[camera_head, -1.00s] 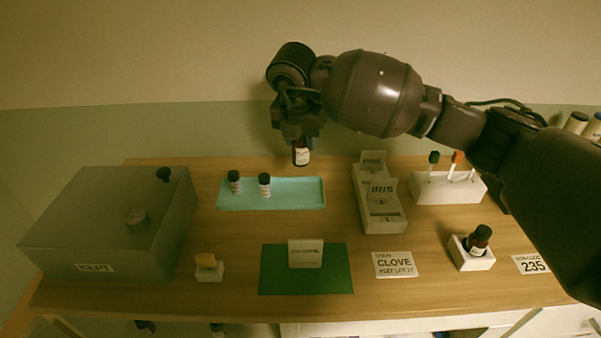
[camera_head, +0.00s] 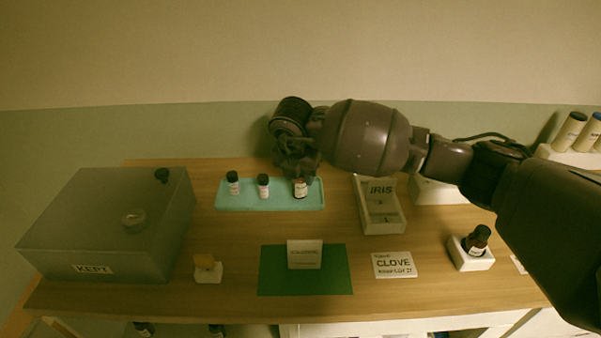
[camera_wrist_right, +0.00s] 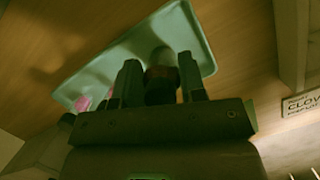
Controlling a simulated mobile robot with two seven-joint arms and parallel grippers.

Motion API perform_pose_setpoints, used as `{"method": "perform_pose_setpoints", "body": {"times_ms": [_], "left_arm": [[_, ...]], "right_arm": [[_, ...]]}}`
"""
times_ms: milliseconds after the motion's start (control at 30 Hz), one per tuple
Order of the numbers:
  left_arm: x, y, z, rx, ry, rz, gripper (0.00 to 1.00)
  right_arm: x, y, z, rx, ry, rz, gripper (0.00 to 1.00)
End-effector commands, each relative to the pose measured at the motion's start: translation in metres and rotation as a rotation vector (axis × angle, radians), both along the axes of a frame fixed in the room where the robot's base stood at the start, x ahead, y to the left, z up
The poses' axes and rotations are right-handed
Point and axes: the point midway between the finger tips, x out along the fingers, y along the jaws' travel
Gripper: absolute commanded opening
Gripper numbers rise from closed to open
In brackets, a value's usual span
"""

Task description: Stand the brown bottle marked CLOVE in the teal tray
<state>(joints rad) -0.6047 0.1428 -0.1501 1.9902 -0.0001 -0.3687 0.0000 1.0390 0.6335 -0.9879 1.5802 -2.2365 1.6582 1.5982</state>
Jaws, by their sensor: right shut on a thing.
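The teal tray (camera_head: 230,202) lies at the back middle of the table. Two small dark-capped bottles, a left one (camera_head: 233,184) and a middle one (camera_head: 264,187), stand in its left and middle parts. My right gripper (camera_head: 299,177) is shut on a brown bottle (camera_head: 300,189) with a pale label, upright at the tray's right part. The bottle's label is too small to read. In the right wrist view the gripper (camera_wrist_right: 161,82) holds the bottle (camera_wrist_right: 160,72) over the tray (camera_wrist_right: 205,50); whether its base touches the tray I cannot tell. My left gripper is not in view.
A grey box marked KEPT (camera_head: 105,225) stands at the left. A white IRIS rack (camera_head: 383,215) stands right of the tray. A CLOVE card (camera_head: 393,264), a green mat (camera_head: 305,282) and a white holder with a dark bottle (camera_head: 478,240) are nearer the front.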

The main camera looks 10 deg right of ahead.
Motion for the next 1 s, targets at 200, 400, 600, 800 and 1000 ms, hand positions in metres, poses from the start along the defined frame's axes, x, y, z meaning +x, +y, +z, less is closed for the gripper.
{"method": "perform_pose_setpoints", "body": {"times_ms": [200,400,600,800,1000], "left_arm": [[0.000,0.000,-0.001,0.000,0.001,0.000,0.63],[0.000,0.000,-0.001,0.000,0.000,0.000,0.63],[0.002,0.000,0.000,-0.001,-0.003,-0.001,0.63],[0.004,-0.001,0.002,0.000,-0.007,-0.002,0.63],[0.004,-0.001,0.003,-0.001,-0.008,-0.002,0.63]], "right_arm": [[0.000,0.000,-0.003,0.000,0.000,0.000,0.43],[0.000,0.000,-0.002,0.000,0.000,0.000,0.63],[0.000,0.000,-0.002,0.000,0.000,0.000,0.63],[-0.002,0.002,0.013,0.001,-0.002,0.001,0.63],[-0.010,0.007,0.048,0.000,-0.003,0.001,0.63]]}}
